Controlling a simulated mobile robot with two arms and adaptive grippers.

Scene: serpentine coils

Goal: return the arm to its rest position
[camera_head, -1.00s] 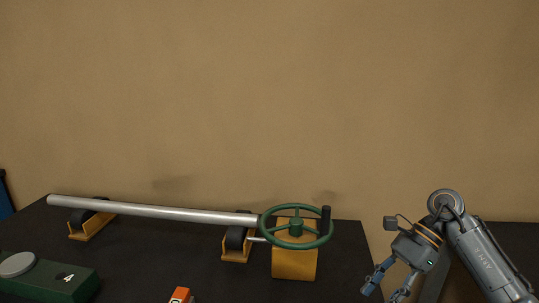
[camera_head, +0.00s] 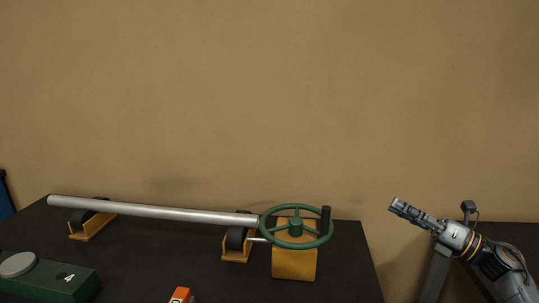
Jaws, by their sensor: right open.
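My right gripper (camera_head: 406,212) is at the right of the head view, beyond the right edge of the dark table. It is raised and points up and to the left, with its jaws open, seen nearly edge-on. Nothing shows between its fingers, and it touches nothing. My right arm comes in from the lower right corner. My left gripper is not in view.
On the dark table (camera_head: 200,255), a silver rod (camera_head: 155,209) lies across two yellow supports with black rollers. A green handwheel (camera_head: 297,229) sits on a yellow block (camera_head: 294,264). A green box (camera_head: 50,282) and an orange block (camera_head: 180,296) are near the front.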

